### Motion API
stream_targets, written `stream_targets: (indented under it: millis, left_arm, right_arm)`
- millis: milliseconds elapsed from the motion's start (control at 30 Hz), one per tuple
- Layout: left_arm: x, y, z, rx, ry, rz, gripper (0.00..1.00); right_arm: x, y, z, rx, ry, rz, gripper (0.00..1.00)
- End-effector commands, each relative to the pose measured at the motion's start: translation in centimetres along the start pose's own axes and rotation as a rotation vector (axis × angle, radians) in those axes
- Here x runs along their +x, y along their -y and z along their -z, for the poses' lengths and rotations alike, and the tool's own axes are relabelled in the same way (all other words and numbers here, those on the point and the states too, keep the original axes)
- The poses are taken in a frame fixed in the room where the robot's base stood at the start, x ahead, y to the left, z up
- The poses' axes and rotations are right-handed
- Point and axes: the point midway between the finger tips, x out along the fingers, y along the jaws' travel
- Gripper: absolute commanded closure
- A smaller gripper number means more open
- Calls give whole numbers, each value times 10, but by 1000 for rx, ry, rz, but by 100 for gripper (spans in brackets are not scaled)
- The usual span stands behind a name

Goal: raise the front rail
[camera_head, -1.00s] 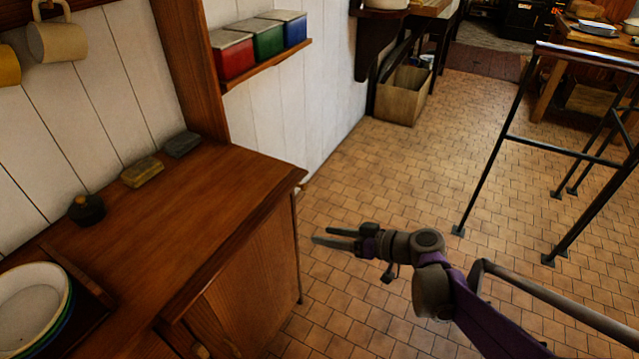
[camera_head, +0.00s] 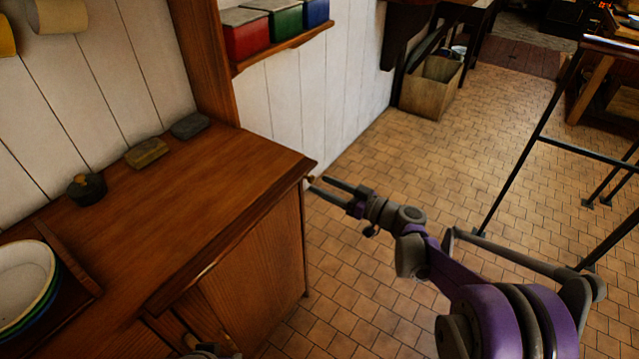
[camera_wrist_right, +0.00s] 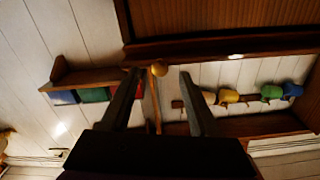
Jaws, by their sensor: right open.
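The wooden counter (camera_head: 210,190) fills the left of the head view. A wooden strip (camera_head: 235,240) runs along its front edge and looks like the front rail, lying low with no raised lip standing above the top. A small round wooden knob (camera_head: 310,179) shows at the counter's right front corner. My right gripper (camera_head: 319,185) is open and empty, its fingertips close to the knob. In the wrist view the knob (camera_wrist_right: 158,69) appears between the open fingers, nearer one of them; contact cannot be told. My left gripper is not clearly seen.
A stack of bowls (camera_head: 25,285), a dark pot (camera_head: 86,188) and two small blocks stand on the counter. Coloured tins (camera_head: 245,36) sit on a wall shelf. A dark metal frame (camera_head: 545,140) stands at right. The tiled floor between is clear.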

Motion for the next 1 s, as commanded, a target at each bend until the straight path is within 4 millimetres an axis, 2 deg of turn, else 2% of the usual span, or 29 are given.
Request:
stream_targets:
  millis: [200, 500, 567, 800, 867, 1000]
  left_arm:
    - [1, 0, 0, 0, 0, 0, 53]
    - [1, 0, 0, 0, 0, 0, 53]
    - [1, 0, 0, 0, 0, 0, 53]
    - [1, 0, 0, 0, 0, 0, 53]
    - [1, 0, 0, 0, 0, 0, 53]
    - [1, 0, 0, 0, 0, 0, 53]
  right_arm:
    - [20, 0, 0, 1, 0, 0, 38]
    - [22, 0, 0, 1, 1, -1, 38]
    - [22, 0, 0, 1, 1, -1, 47]
    - [22, 0, 0, 1, 1, -1, 90]
    - [22, 0, 0, 1, 1, -1, 100]
    - [22, 0, 0, 1, 1, -1, 100]
